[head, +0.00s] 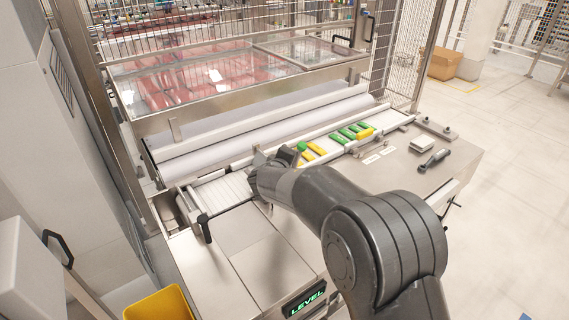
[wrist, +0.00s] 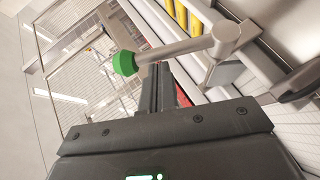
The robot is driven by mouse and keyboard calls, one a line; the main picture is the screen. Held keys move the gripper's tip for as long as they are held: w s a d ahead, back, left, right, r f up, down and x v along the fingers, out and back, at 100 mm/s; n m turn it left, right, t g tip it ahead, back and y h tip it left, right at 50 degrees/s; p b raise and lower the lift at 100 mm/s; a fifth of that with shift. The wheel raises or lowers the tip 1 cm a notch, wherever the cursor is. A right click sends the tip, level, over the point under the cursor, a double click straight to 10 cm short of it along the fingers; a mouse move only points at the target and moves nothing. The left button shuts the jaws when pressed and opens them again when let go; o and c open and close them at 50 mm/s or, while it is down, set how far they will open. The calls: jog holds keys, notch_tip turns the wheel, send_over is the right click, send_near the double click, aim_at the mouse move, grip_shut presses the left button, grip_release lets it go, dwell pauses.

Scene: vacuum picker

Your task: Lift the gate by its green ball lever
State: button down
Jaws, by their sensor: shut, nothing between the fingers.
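The green ball (wrist: 125,63) sits on the end of a metal lever rod (wrist: 180,49) in the wrist view. The ball also shows in the head view (head: 302,147), just beyond my gripper (head: 287,155). In the wrist view my gripper (wrist: 158,70) is shut and empty. Its dark fingertips are close against the rod, just right of the ball; whether they touch it I cannot tell. The rod joins a round metal hub (wrist: 226,35) at its right end. The gate itself is not clearly distinguishable, partly hidden by my arm in the head view.
Green and yellow packs (head: 350,132) lie on the white conveyor (head: 230,189) beyond my gripper. White rollers (head: 260,125) and a glass-covered bin (head: 220,75) stand behind. A yellow bin (head: 160,303) is at lower left.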

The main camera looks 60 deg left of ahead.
aim_at(300, 147)
jog(key=w+f+m+g+h, duration=0.1)
jog(key=w+f+m+g, duration=0.1)
jog(key=w+g, duration=0.2)
jog(key=shift+w+g, duration=0.4)
jog(key=shift+w, duration=0.6)
jog(key=shift+w+d+f, duration=0.1)
jog(key=r, duration=0.1)
jog(key=s+r, duration=0.1)
jog(key=s+a+r, duration=0.1)
jog(key=r, duration=0.1)
jog(key=shift+r, duration=0.1)
jog(key=w+r+v, duration=0.1)
jog(key=v, duration=0.8)
jog(key=shift+d+r, duration=0.2)
jog(key=shift+d, duration=0.1)
jog(key=shift+w, duration=0.15)
